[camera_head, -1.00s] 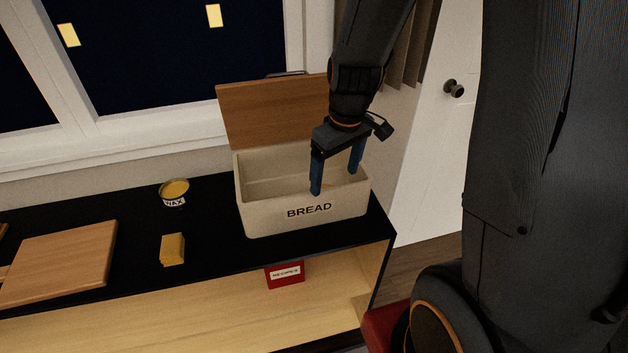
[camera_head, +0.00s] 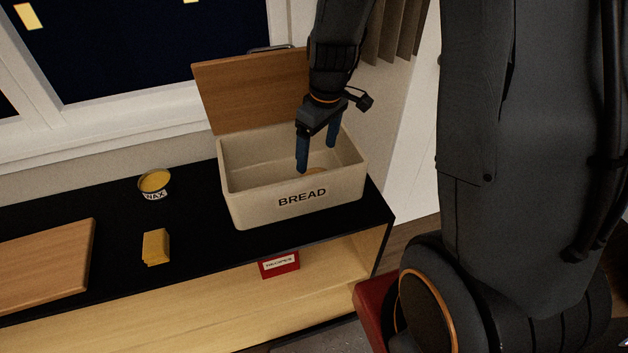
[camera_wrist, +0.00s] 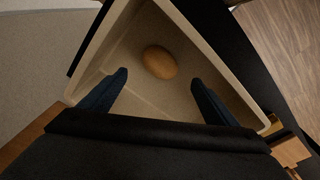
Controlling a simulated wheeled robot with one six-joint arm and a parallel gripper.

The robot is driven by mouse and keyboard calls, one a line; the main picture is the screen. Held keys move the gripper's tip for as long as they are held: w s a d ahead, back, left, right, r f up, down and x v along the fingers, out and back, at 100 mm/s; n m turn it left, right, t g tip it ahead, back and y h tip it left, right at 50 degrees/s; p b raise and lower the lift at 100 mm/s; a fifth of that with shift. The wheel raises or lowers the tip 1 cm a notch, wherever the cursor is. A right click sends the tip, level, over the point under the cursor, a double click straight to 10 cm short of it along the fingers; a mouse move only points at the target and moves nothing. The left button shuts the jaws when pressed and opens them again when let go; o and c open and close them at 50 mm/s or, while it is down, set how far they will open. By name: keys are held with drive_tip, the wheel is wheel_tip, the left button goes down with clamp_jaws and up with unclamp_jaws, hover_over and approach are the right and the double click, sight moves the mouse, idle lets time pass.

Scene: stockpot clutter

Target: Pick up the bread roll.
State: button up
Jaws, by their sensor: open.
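The bread roll (camera_wrist: 159,62) is a tan oval lying on the floor of the cream bread box in the wrist view. In the head view only a small part of the roll (camera_head: 318,171) shows behind the box's front wall. The bread box (camera_head: 296,203), marked BREAD, stands on the black counter with its wooden lid (camera_head: 250,92) raised at the back. My gripper (camera_head: 317,158) is open, its blue fingers pointing down over the box opening. In the wrist view the roll lies ahead of my gripper (camera_wrist: 158,82), between the lines of the two fingers, and nothing is held.
A wax tin (camera_head: 154,184), a yellow block (camera_head: 156,247) and a wooden board (camera_head: 45,265) are on the counter left of the box. A red recipes box (camera_head: 280,264) sits on the shelf below. The box walls surround the roll.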

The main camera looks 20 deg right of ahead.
sight(315, 172)
drive_tip(key=shift+w+a+f+p, duration=0.15)
drive_tip(key=shift+f+p, duration=0.4)
drive_tip(key=shift+f, duration=1.45)
drive_tip(key=shift+w+f+p, duration=0.1)
drive_tip(key=shift+f+p, duration=0.45)
drive_tip(key=shift+f, duration=1.45)
drive_tip(key=c, duration=1.1)
drive_tip(key=shift+r, duration=0.1)
drive_tip(key=shift+c, duration=0.2)
